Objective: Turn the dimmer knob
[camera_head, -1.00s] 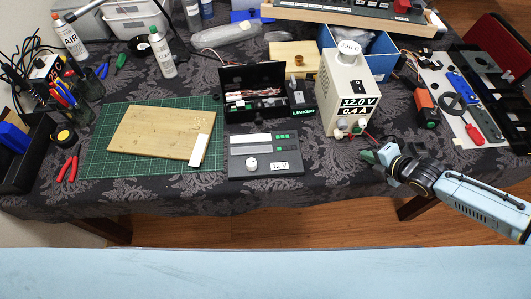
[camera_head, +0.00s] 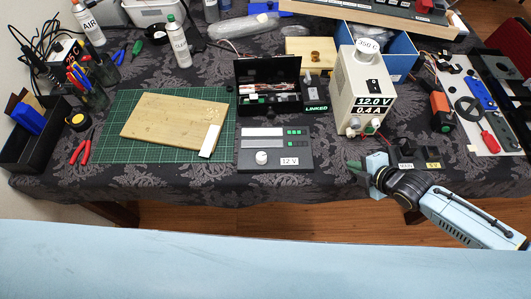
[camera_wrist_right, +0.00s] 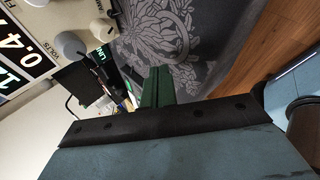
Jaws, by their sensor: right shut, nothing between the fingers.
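A small dark panel (camera_head: 246,165) lies flat near the front of the table. It carries a white round knob (camera_head: 262,157), a pale strip, green-lit buttons and a "12 V" label. My right gripper (camera_head: 355,165) is shut and empty, to the right of the panel and apart from it, in front of the power supply. Its dark green fingers (camera_wrist_right: 155,87) are together in the right wrist view. The panel's knob cannot be made out in that view. My left gripper is not in view.
The power supply (camera_head: 345,85), reading 12.0 V and 0.4 A, stands behind my right gripper; its display (camera_wrist_right: 15,60) shows in the wrist view. An open black case (camera_head: 267,70) stands behind the panel. A cutting mat (camera_head: 110,145) with a wooden board (camera_head: 165,122) lies left.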

